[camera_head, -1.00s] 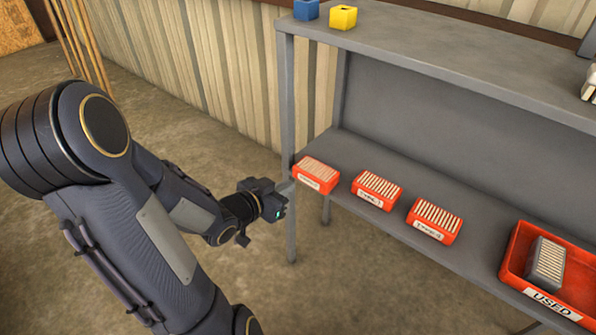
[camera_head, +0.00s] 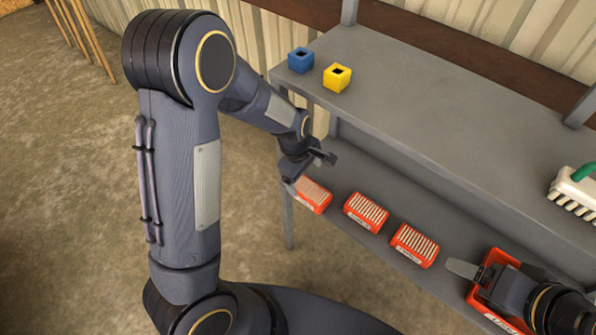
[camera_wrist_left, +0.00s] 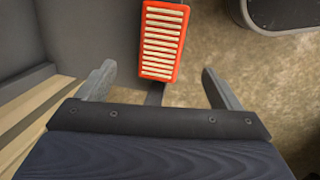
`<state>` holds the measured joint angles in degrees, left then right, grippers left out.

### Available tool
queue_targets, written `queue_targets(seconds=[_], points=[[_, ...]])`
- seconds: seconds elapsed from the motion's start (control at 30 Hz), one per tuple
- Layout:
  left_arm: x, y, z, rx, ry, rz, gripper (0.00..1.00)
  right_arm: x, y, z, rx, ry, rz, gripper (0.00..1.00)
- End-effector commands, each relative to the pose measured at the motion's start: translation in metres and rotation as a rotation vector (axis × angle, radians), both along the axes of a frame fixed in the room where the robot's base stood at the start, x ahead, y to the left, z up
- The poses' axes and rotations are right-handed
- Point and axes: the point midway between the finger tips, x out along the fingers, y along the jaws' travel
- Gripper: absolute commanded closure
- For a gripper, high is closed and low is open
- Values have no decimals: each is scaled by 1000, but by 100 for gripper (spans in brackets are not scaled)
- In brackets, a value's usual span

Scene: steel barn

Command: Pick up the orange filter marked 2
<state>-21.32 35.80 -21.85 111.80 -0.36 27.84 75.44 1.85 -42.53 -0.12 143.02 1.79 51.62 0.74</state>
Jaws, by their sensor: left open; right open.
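Three orange filters with pale pleats stand in a row on the lower shelf: a left one (camera_head: 313,195), a middle one (camera_head: 366,212) and a right one (camera_head: 415,245). Their front labels are too small to read, so I cannot tell which is marked 2. My left gripper (camera_head: 312,168) is open and empty, just above and behind the left filter. In the left wrist view, an orange filter (camera_wrist_left: 162,40) lies ahead between the spread fingers (camera_wrist_left: 160,85), not touching them. My right gripper (camera_head: 474,272) is open at the lower right, over the red bin.
The red bin (camera_head: 480,315) is largely hidden by my right gripper. The upper shelf (camera_head: 420,115) overhangs the back of the lower shelf (camera_head: 372,178). It carries a blue cube (camera_head: 300,61), a yellow cube (camera_head: 337,78) and a white brush (camera_head: 575,188). A shelf post (camera_head: 289,220) stands at the left.

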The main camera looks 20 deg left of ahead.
Motion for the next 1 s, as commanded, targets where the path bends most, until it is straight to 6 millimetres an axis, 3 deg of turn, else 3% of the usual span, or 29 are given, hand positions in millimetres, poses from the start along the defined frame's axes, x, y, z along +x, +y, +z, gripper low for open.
queue_targets(seconds=[0.07,0.63,0.93,1.0], points=[[-1,-7,-1,0,22,17,13,0,0,3,0,0,0,20],[5,-16,-73,-1,25,23,13,0,0,-16,0,0,0,20],[5,-17,-76,-2,23,22,13,0,0,-15,0,0,0,20],[5,-17,-76,-2,23,22,22,0,0,-15,0,0,0,20]])
